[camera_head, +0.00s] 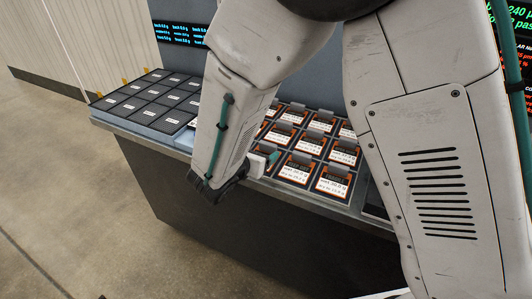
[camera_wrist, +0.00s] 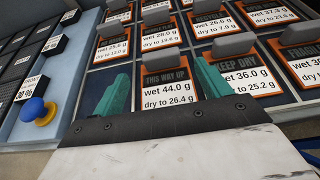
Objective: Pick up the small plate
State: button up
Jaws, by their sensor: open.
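Several small plates with orange-edged labels and upright grey tabs sit in a slotted rack (camera_head: 262,178). I cannot tell which one the task calls the small plate. In the wrist view, my gripper (camera_wrist: 163,76) is open, with one teal finger on each side of the plate marked "THIS WAY UP" (camera_wrist: 168,90), wet 44.0 g. The right finger overlaps the edge of the "KEEP DRY" plate (camera_wrist: 240,78). I cannot tell whether the fingers touch anything. In the head view, my gripper (camera_head: 272,158) is low over the rack's front edge, partly hidden by my arm.
A tray of dark slots with white labels (camera_head: 150,97) stands at the left of the bench. Screens (camera_head: 180,33) stand behind. The floor (camera_head: 90,190) in front is clear.

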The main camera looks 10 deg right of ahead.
aim_at(267, 148)
jog(key=shift+f+x, duration=0.2)
jog(key=shift+x, duration=2)
jog(key=shift+d, duration=0.15)
jog(key=shift+s, duration=0.1)
jog(key=c, duration=1.1)
jog(key=shift+r, duration=0.1)
